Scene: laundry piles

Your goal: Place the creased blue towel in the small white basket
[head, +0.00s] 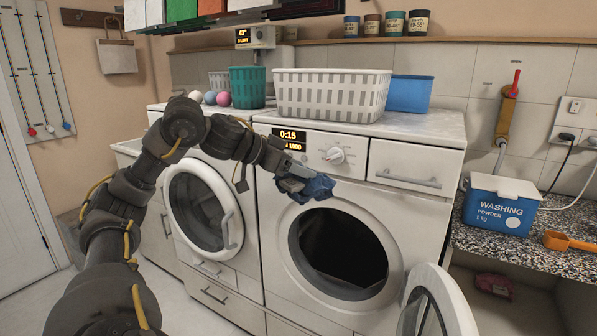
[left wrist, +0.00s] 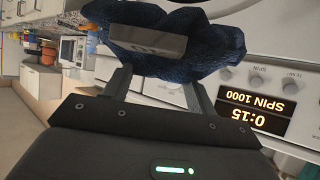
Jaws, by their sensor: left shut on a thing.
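The creased blue towel (head: 319,187) is bunched up in my left gripper (head: 300,184), in the air in front of the right washing machine, above its open door hole. In the left wrist view the dark blue towel (left wrist: 217,38) spreads to both sides of the fingers of my left gripper (left wrist: 158,75), which are shut on it. A small whitish basket (head: 218,79) stands at the back left on the machine tops, partly hidden by a green basket. The towel is well apart from it, lower and to the right. My right gripper is not in view.
A large white slotted basket (head: 333,95), a green basket (head: 247,87) and a blue bin (head: 409,93) stand on the machines. Coloured balls (head: 210,97) lie at the left. The open washer door (head: 437,305) juts out at lower right. A washing powder box (head: 501,206) stands on the right counter.

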